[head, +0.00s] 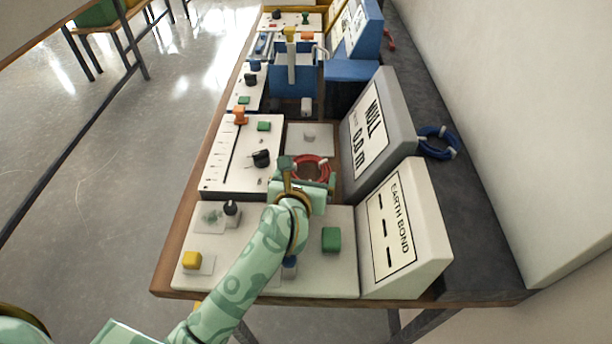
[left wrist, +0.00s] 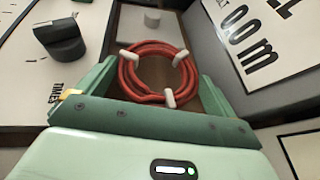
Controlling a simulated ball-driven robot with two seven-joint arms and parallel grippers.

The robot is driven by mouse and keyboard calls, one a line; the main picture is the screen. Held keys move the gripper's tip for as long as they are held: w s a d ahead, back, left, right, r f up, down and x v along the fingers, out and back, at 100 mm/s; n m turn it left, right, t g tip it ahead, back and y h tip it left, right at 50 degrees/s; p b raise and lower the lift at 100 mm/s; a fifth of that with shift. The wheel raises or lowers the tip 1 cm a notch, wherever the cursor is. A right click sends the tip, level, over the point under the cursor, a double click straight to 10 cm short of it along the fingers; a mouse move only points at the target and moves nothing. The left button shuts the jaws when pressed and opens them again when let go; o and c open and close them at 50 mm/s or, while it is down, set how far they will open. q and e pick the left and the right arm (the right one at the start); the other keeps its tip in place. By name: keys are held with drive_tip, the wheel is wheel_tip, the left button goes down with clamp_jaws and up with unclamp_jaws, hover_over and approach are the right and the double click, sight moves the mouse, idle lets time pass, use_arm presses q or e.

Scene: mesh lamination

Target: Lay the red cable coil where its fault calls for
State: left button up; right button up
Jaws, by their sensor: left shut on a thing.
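The red cable coil (head: 326,167) is a round loop with white ties. In the left wrist view the coil (left wrist: 154,47) sits between the two green fingers of my left gripper (left wrist: 157,82). In the head view my left gripper (head: 309,174) is shut on the coil, over the bench between the grey NULL meter (head: 378,132) and the white panel with a slider scale (head: 229,160). Whether the coil touches the surface below cannot be told. My right gripper is not in view.
The EARTH BOND meter (head: 403,228) stands at the near right, beside a panel with a green button (head: 331,239) and a yellow button (head: 192,259). A blue cable coil (head: 438,142) lies behind the NULL meter on the dark strip. A blue bin (head: 292,80) stands farther back.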

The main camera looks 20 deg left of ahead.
use_arm(q)
drive_tip(key=o, duration=0.8)
drive_tip(key=shift+s+f, duration=0.1)
drive_tip(key=shift+f, duration=0.25)
drive_tip(key=shift+r, duration=0.15)
drive_tip(key=shift+r+p, duration=0.55)
drive_tip(key=p+v, duration=0.2)
drive_tip(key=v, duration=0.9)
drive_tip(key=shift+s+r, duration=0.3)
drive_tip(key=shift+s, duration=0.1)
